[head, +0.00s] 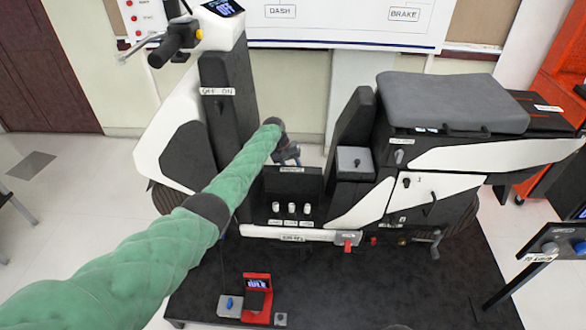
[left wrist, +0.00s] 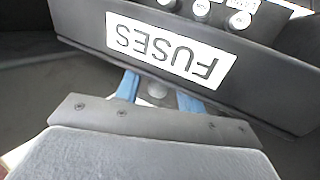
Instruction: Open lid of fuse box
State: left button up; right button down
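The fuse box (head: 292,187) is a dark unit low in the middle of the scooter-like rig, with white fuses (head: 291,208) showing in front. A dark panel with a white FUSES label (left wrist: 171,53) fills the upper left wrist view, with the label upside down. A small round grey knob (left wrist: 156,90) shows at the panel's edge. My left gripper (left wrist: 158,94) has its two blue fingers apart, one on either side of the knob, with gaps visible. In the head view my left gripper (head: 288,153) is just above the fuse box. I cannot tell how far the lid is raised. My right gripper is not in view.
The rig's upright column (head: 225,105) stands left of my left gripper and the seat post (head: 352,130) right of it. A grey seat (head: 455,100) is at right. A red-and-black device (head: 257,297) sits on the dark platform in front.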

pick_arm(q)
jog(key=shift+r, duration=0.1)
